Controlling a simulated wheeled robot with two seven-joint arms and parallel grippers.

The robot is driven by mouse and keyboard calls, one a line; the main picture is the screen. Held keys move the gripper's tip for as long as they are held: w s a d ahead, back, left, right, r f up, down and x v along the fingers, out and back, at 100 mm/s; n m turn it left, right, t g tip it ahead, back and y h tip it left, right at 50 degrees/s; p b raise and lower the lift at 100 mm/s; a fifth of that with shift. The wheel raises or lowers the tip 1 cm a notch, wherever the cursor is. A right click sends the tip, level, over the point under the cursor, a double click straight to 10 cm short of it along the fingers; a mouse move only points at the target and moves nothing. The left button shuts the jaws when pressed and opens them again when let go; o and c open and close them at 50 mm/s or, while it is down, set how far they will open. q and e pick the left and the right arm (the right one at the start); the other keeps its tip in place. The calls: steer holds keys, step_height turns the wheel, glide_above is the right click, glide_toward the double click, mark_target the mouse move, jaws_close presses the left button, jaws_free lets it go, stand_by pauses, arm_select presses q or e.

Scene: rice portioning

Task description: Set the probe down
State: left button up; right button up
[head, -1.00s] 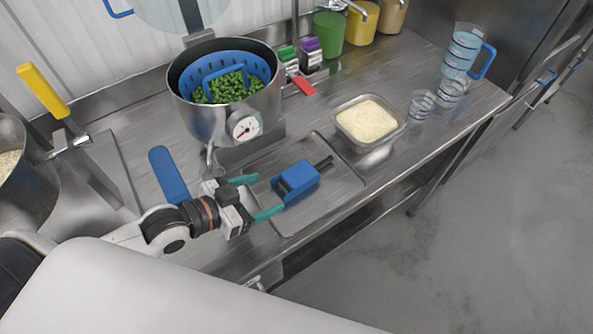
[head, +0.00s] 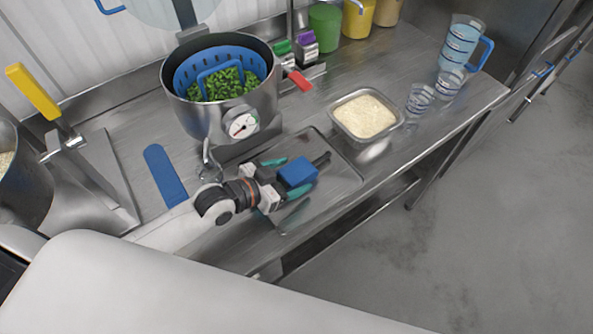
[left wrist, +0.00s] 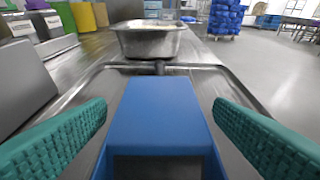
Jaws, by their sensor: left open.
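The probe is a blue block (head: 297,172) with a dark tip pointing away to the right. It lies on a shallow metal tray (head: 345,180) on the steel counter. My left gripper (head: 286,178) is open, with its green fingers on either side of the probe's near end. In the left wrist view the blue probe (left wrist: 160,115) lies between the two spread fingers, with a visible gap on each side. My right gripper is not in view.
A metal pan of rice (head: 332,112) stands just beyond the tray. A blue-handled tool (head: 165,176) lies left of my gripper. Clear measuring cups (head: 419,99) stand at right.

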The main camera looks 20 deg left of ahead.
mark_target(304, 170)
arm_select(q)
steer(key=shift+x, duration=1.4)
steer(key=c, duration=1.1)
steer(key=shift+a, duration=0.1)
steer(key=shift+c, duration=0.5)
steer(key=shift+r, duration=0.15)
